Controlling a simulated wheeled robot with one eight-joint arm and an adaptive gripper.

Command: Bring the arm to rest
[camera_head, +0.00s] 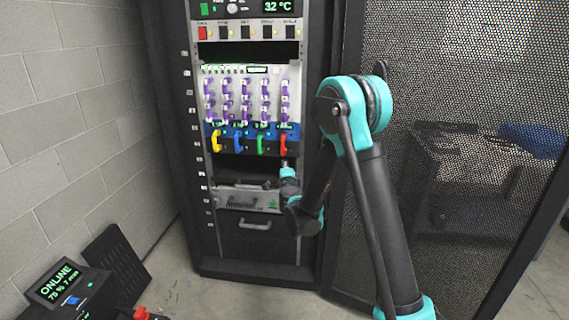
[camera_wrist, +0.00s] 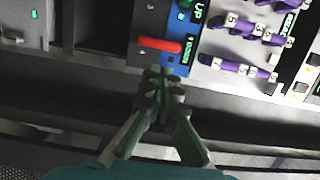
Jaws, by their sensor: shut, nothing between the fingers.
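My arm reaches from the lower right up to a bent teal joint and down again to the rack. My gripper (camera_head: 287,166) is in front of the rack (camera_head: 322,40), just below a red handle (camera_head: 284,147). In the wrist view my gripper (camera_wrist: 165,74) has its fingertips together with nothing between them. The red handle (camera_wrist: 158,46) lies just beyond the tips there; a small gap seems to separate them, but contact is hard to rule out.
Yellow (camera_head: 216,141), blue (camera_head: 239,142) and green (camera_head: 261,144) handles sit left of the red one. Purple-plugged modules (camera_head: 245,90) are above. A drawer unit (camera_head: 247,201) is below. A mesh door (camera_head: 455,60) stands open at right, a block wall (camera_head: 75,100) at left.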

